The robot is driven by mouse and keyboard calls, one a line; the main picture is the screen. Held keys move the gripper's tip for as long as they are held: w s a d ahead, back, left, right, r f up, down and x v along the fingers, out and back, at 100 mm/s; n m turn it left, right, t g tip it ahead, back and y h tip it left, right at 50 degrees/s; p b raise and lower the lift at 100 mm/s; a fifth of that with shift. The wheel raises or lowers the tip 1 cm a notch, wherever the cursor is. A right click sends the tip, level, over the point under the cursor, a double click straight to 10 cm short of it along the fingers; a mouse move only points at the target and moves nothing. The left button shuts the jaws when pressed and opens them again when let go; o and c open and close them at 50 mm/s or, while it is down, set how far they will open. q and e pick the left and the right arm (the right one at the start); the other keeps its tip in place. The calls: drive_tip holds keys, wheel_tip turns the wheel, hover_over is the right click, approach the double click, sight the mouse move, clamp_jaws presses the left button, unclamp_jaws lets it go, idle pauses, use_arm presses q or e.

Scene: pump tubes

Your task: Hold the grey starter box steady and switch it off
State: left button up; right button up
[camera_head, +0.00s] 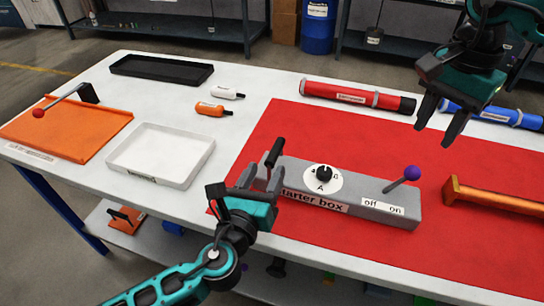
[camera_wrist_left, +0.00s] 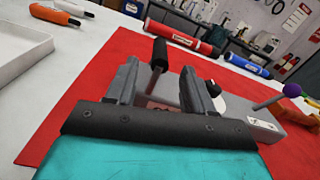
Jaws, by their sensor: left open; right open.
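The grey starter box (camera_head: 345,205) lies on the red mat (camera_head: 300,125). Its lever with a purple knob (camera_head: 412,172) leans right, over the "on" end of the "off on" label (camera_head: 383,208). A round dial (camera_head: 323,178) sits on its top, and a black-gripped handle (camera_head: 275,152) stands at its left end. The handle also shows in the left wrist view (camera_wrist_left: 158,58). My left gripper (camera_head: 262,178) is open at the box's left end, its fingers on either side of the handle's lower part in view; contact cannot be told. My right gripper (camera_head: 441,118) is open and empty above the mat's far right.
Red (camera_head: 357,96) and blue (camera_head: 490,112) tubes lie behind the box. An orange bar (camera_head: 495,197) lies right of it. The mat before the box is clear.

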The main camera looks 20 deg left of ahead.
use_arm(q)
drive_tip(key=w, duration=0.6)
drive_tip(key=shift+w+d, duration=0.15)
drive_tip(key=shift+w, duration=0.05)
drive_tip(key=shift+c, duration=0.5)
clamp_jaws()
